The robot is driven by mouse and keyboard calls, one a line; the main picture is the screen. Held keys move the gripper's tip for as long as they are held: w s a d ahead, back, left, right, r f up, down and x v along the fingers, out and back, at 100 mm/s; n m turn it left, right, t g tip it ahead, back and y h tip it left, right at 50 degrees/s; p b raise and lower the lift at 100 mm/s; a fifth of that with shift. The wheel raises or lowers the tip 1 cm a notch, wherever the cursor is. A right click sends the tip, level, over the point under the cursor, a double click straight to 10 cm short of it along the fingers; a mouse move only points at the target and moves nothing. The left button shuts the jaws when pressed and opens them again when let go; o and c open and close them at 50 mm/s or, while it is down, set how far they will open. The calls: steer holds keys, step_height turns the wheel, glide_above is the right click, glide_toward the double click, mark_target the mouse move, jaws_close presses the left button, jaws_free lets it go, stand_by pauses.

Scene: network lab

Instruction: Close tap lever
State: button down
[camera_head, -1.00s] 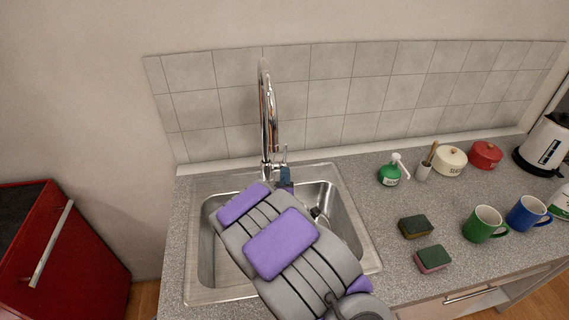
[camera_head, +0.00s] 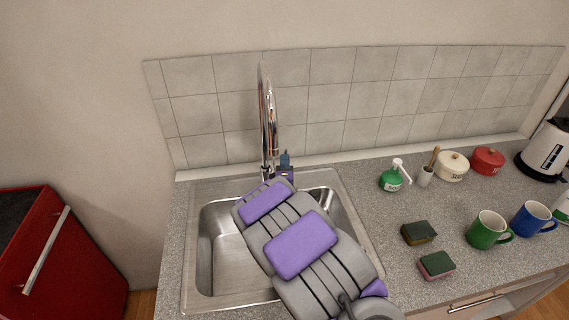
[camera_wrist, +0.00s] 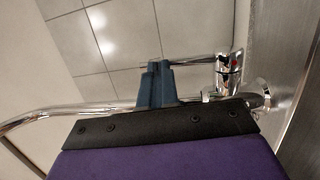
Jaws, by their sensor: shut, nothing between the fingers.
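The chrome tap (camera_head: 268,120) stands at the back of the sink, its tall curved spout rising in front of the tiles. In the wrist view the tap body (camera_wrist: 229,75) is at the right with a red mark, and its thin lever (camera_wrist: 195,60) sticks out to the left. My gripper (camera_head: 285,158) is just right of the tap's base; its blue fingers also show in the wrist view (camera_wrist: 157,68). The fingers are shut and empty. Their tips are at the lever's free end; I cannot tell whether they touch. The lever is not clearly visible in the head view.
The steel sink (camera_head: 205,215) lies under my arm. The tiled wall (camera_head: 330,100) is close behind the tap.

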steer(key=w+r+g+p, duration=0.1)
steer(key=p, duration=0.2)
steer(key=shift+w+r+g, duration=0.15)
steer(key=shift+r+g, duration=0.05)
steer(key=shift+g, duration=0.1)
stand_by(0.3)
